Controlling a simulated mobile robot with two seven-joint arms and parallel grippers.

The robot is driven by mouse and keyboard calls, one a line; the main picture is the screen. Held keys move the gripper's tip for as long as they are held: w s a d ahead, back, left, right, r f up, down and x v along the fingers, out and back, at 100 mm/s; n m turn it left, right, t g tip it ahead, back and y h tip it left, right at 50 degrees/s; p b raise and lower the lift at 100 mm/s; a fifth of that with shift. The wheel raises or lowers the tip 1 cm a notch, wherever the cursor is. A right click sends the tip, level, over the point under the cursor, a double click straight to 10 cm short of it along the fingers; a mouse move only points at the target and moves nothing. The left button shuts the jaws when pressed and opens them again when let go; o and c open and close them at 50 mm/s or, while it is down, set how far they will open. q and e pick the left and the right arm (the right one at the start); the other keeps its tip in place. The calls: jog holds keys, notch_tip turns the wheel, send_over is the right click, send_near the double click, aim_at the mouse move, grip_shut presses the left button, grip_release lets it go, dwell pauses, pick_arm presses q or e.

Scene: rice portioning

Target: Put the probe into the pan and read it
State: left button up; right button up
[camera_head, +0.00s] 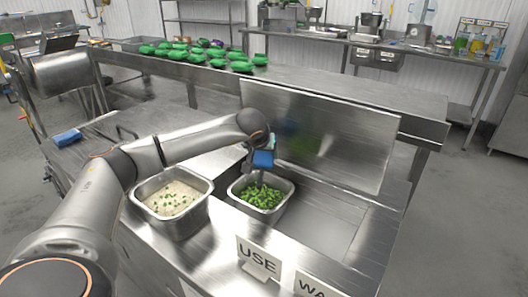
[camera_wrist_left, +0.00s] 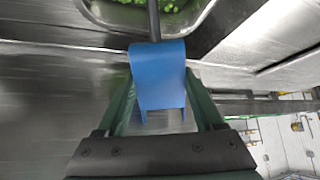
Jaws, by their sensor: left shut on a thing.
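A blue-handled probe (camera_wrist_left: 158,75) is held between the green fingers of my left gripper (camera_wrist_left: 162,112). In the head view the blue handle (camera_head: 263,160) shows above a steel pan (camera_head: 235,195) of green pieces (camera_head: 262,197). Its dark stem points down at the green pieces, and I cannot tell how deep the tip sits. The wrist view shows the stem (camera_wrist_left: 154,22) crossing the pan's rim (camera_wrist_left: 200,22). Any reading on the probe is not visible. A second steel pan (camera_head: 173,223) to the left holds pale rice with green bits. My right gripper is out of view.
A raised steel panel (camera_head: 350,150) stands behind the pans. Signs reading "USE" (camera_head: 258,258) and "WA" (camera_head: 315,285) stand at the counter's front. Green bundles (camera_head: 195,57) lie on the bench behind. A blue cloth-like item (camera_head: 66,137) lies far left. The counter right of the pans is bare.

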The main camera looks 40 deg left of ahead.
pick_arm(q)
jog(key=shift+f+b, duration=0.35)
jog(key=shift+f, duration=0.4)
jog(key=shift+f+b, duration=0.35)
jog(key=shift+f, duration=0.05)
notch_tip(320, 180, down, 5)
jog(key=b, duration=0.4)
jog(key=shift+f+b, duration=0.3)
jog(key=shift+b, duration=0.15)
jog(key=shift+s+f+b, duration=0.1)
jog(key=shift+f+b, duration=0.35)
jog(key=shift+f, duration=0.2)
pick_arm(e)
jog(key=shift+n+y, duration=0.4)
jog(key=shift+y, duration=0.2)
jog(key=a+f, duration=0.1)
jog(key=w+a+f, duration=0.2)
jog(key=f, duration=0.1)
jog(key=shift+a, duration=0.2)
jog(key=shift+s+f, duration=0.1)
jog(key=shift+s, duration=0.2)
